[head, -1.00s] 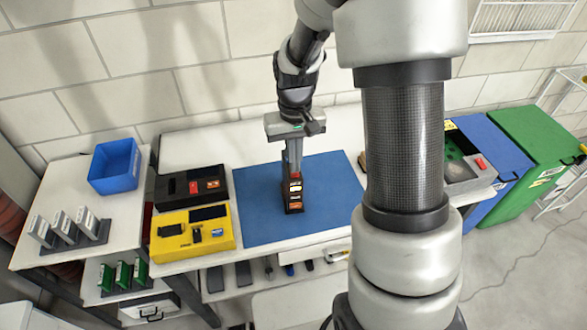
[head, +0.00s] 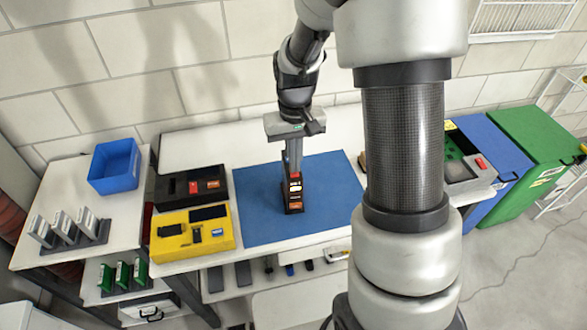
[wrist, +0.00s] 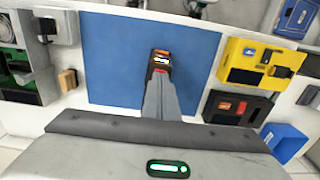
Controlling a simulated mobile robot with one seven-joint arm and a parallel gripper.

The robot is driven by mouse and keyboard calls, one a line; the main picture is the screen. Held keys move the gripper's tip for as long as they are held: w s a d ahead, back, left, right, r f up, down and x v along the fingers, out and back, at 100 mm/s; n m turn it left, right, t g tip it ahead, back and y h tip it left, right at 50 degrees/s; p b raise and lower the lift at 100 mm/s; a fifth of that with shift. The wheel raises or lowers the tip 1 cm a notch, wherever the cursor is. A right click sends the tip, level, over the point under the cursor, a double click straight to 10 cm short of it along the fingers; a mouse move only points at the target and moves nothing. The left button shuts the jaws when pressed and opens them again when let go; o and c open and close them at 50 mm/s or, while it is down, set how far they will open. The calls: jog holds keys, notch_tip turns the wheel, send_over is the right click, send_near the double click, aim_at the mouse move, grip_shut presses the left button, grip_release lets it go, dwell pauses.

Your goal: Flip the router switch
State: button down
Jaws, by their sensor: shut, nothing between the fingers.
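A small black device with orange and white labels, which looks like the router (head: 293,197), stands on the blue mat (head: 335,190). It also shows in the wrist view (wrist: 160,62), just beyond the fingertips. My gripper (head: 294,172) points down at the device's top from behind, with its fingers together and empty. The fingers (wrist: 158,80) hide part of the device in the wrist view. I cannot tell whether they touch it. The switch cannot be made out.
A black case (head: 190,187) and a yellow case (head: 192,233) lie left of the mat. A blue bin (head: 115,166) stands on the left table. A grey unit with a red button (head: 470,172) is at the right. Much of the mat around the device is clear.

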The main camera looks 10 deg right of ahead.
jog(key=shift+f+b, duration=0.55)
jog(key=shift+f, duration=0.25)
jog(key=shift+r, duration=0.15)
notch_tip(320, 180, up, 7)
jog(key=p, duration=0.5)
dwell(0.6)
jog(key=s+r+t+p, duration=0.1)
jog(key=s+r, duration=0.2)
jog(key=r, duration=0.4)
jog(key=s+r+t+p, duration=0.1)
jog(key=s+r, duration=0.2)
jog(key=r, duration=0.4)
jog(key=s+r+t+p, duration=0.2)
jog(key=s+r+t, duration=0.1)
jog(key=s+r, duration=0.7)
jog(key=shift+s+t, duration=0.3)
jog(key=shift+s, duration=0.95)
